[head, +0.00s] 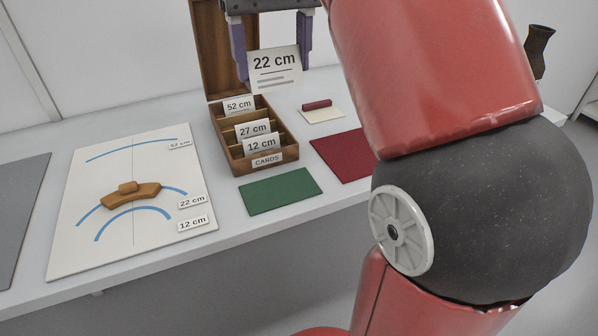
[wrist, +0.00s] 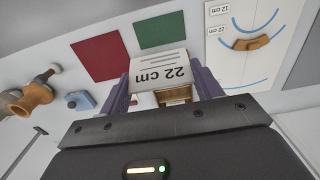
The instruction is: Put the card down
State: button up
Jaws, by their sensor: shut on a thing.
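The card (head: 275,68) is white and reads "22 cm". My gripper (head: 272,55) is shut on it and holds it upright in the air, above and behind the right side of the wooden card box (head: 262,165). In the wrist view the card (wrist: 160,72) sits between the two purple fingers of my gripper (wrist: 163,88). The open box, labelled "CARDS", holds cards reading 52 cm (head: 238,106), 27 cm (head: 252,129) and 12 cm (head: 261,144). My gripper and the card hide part of the box in the wrist view.
A green mat (head: 280,191) and a red mat (head: 345,154) lie bare before and beside the box. A white sheet (head: 90,240) with blue arcs carries a brown sherd (head: 131,195). My arm hides the right side.

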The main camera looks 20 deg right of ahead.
notch_tip(320, 180, down, 15)
jog(key=b, duration=0.8)
jog(key=shift+f, duration=0.1)
jog(key=shift+f+b, duration=0.8)
jog(key=shift+f, duration=1.35)
jog(key=shift+f, duration=0.1)
jog(key=o, duration=1)
jog(key=shift+c, duration=0.2)
notch_tip(320, 180, up, 12)
jog(key=p, duration=0.4)
